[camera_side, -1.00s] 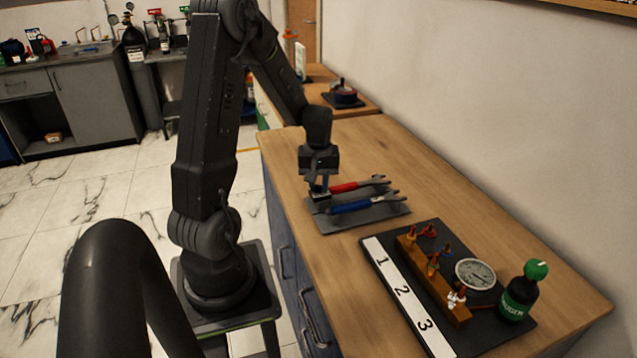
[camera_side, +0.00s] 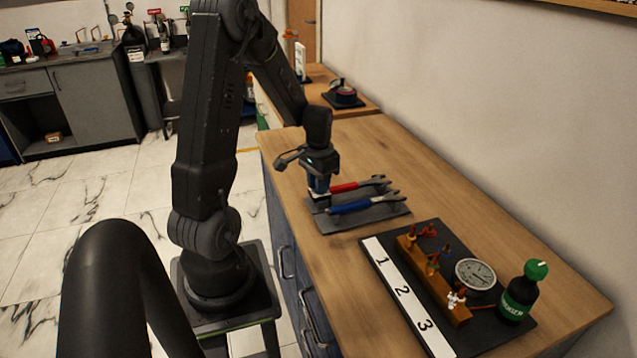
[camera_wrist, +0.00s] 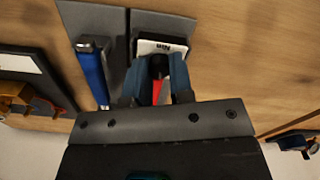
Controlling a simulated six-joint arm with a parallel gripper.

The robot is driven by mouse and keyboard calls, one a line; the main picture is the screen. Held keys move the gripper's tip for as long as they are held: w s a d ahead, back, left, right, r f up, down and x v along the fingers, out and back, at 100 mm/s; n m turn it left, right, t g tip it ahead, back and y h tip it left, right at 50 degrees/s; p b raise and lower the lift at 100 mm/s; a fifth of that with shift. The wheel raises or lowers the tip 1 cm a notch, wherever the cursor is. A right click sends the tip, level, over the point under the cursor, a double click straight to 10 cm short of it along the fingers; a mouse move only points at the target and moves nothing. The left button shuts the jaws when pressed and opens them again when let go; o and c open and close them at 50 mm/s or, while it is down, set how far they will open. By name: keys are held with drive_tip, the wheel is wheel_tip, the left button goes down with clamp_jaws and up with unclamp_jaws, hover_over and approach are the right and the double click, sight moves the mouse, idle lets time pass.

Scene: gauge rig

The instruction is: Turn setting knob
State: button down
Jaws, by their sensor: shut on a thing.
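A red-handled wrench (camera_side: 346,187) and a blue-handled wrench (camera_side: 350,207) lie side by side on a grey plate (camera_side: 335,224). My gripper (camera_side: 318,194) points down at the near left end of the red-handled wrench. In the wrist view my gripper (camera_wrist: 160,72) is shut on a dark, round-ended piece, which I take for the setting knob (camera_wrist: 158,66), in line with the red handle (camera_wrist: 157,94). The fingers and gripper body hide most of the red wrench there.
The blue handle (camera_wrist: 94,75) lies close beside my gripper in the wrist view. A black board (camera_side: 375,242) with numbers, a wooden block (camera_side: 440,290) with fittings, a dial gauge (camera_side: 475,274) and a green-capped bottle (camera_side: 519,296) stand to the right. The wooden bench top behind the wrenches is clear.

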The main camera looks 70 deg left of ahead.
drive_tip(key=shift+m, duration=0.9)
drive_tip(key=c, duration=1)
unclamp_jaws()
wheel_tip(320, 180, up, 14)
drive_tip(key=shift+d, duration=0.1)
drive_tip(key=s+d+r+m+t, duration=0.1)
drive_tip(key=s+d+r+t, duration=0.1)
drive_tip(key=d, duration=1.1)
drive_tip(key=s+d+r+m+t, duration=0.1)
drive_tip(key=s+d+r+t, duration=0.1)
drive_tip(key=d, duration=1.1)
drive_tip(key=shift+s+r+t, duration=0.4)
drive_tip(key=shift+s+t, duration=0.4)
drive_tip(key=shift+s, duration=0.3)
